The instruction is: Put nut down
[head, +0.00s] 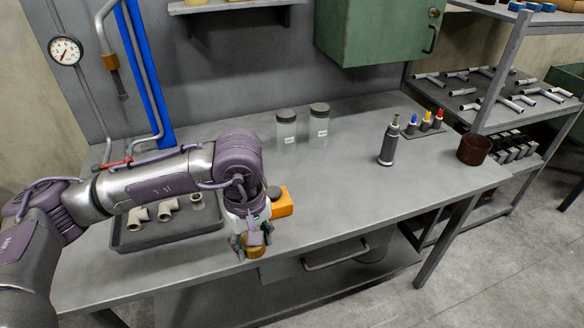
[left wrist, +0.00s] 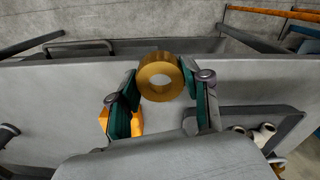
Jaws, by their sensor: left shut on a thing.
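The nut (left wrist: 160,62) is a thick brass ring with a round hole. My left gripper (left wrist: 162,98) is shut on it, one green finger on each side. In the head view my left gripper (head: 253,238) points down by the front edge of the workbench, with the nut (head: 254,253) at its tips. I cannot tell whether the nut touches anything below. My right gripper is in neither view.
An orange block-like thing (head: 283,207) is close beside the gripper. A dark tray (head: 180,238) with pipe fittings lies under my left arm. Two jars (head: 318,128) and a dark cylinder tool (head: 388,143) stand farther back. The bench (head: 375,198) to the right is clear.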

